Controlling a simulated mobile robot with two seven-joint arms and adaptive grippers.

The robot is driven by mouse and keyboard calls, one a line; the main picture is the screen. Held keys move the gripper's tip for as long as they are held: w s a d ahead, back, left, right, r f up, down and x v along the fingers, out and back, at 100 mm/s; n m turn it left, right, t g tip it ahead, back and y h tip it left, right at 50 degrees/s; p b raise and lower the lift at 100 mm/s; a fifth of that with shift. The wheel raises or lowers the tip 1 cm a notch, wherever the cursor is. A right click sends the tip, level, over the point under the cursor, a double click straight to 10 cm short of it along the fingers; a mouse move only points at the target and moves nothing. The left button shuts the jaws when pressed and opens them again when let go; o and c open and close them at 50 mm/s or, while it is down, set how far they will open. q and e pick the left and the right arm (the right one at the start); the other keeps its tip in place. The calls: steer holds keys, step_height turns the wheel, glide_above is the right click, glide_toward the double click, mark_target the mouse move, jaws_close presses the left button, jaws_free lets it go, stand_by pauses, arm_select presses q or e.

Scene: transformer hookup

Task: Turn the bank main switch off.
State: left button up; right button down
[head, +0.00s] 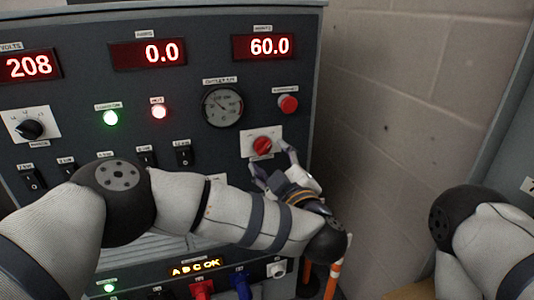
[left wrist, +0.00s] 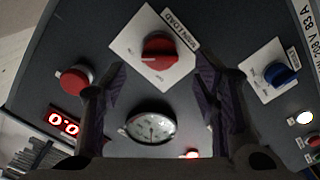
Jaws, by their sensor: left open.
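A red rotary knob (head: 263,145) sits on a white plate at the right of the grey panel, below the red mushroom button. It also shows in the left wrist view (left wrist: 158,53), where its label appears to read MAIN LOAD. My left gripper (head: 272,162) is open just in front of this knob, a finger to either side. In the left wrist view the open fingers (left wrist: 161,72) frame the knob, with no clear contact visible. The knob's pointer is tilted on its plate. Part of my right arm shows at the right edge; its gripper is out of view.
A red mushroom button (head: 288,104) and a round gauge (head: 222,106) are near the knob. A black selector (head: 30,129) and several black rockers lie left. A blue knob (left wrist: 281,75) shows in the left wrist view. A block wall (head: 400,100) stands right.

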mark_target(265, 150)
arm_select(q)
steer(key=x, duration=0.3)
steer(key=shift+f, duration=0.15)
steer(key=shift+w+a, duration=0.1)
steer(key=shift+w, duration=0.25)
steer(key=c, duration=1.2)
steer(key=shift+o, duration=0.2)
